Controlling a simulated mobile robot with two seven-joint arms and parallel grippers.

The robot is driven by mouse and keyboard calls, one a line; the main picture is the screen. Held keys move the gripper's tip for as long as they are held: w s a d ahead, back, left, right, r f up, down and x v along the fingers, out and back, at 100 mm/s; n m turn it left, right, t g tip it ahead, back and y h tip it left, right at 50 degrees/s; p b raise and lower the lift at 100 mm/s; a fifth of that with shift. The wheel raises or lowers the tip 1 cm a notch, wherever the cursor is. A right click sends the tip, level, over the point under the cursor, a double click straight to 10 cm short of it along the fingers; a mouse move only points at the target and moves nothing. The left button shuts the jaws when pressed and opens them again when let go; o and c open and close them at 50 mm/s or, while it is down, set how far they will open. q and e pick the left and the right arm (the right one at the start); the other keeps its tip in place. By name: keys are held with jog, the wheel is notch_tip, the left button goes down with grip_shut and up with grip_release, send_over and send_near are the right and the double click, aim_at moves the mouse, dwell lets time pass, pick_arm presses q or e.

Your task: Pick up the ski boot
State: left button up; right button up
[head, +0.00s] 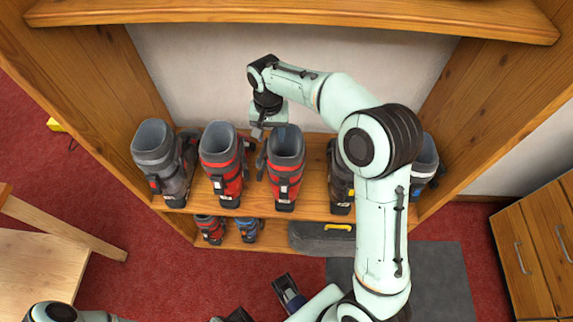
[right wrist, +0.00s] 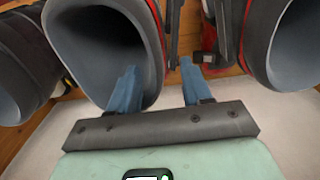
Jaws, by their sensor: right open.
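Ski boots stand upright in a row on the wooden shelf. A red and dark boot with a grey lining (head: 286,145) stands mid-row, with a similar red boot (head: 222,160) to its left. My right gripper (head: 262,131) is at the back of the row, near the rear top of the mid-row boot. In the right wrist view the jaws (right wrist: 158,88) are open. One blue finger overlaps the opening of a boot (right wrist: 95,45); the other is in the gap towards the neighbouring red boot (right wrist: 295,50). Nothing is clamped.
A grey boot (head: 158,150) stands at the left end; a dark boot (head: 341,190) and another grey one (head: 426,160) are partly behind my right arm. Small boots (head: 210,228) and a dark case (head: 318,238) sit below. An upper shelf (head: 300,12) overhangs.

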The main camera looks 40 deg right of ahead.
jog(key=shift+f, duration=0.25)
grip_shut()
dwell(0.6)
jog(key=shift+w+r, duration=0.1)
dwell(0.6)
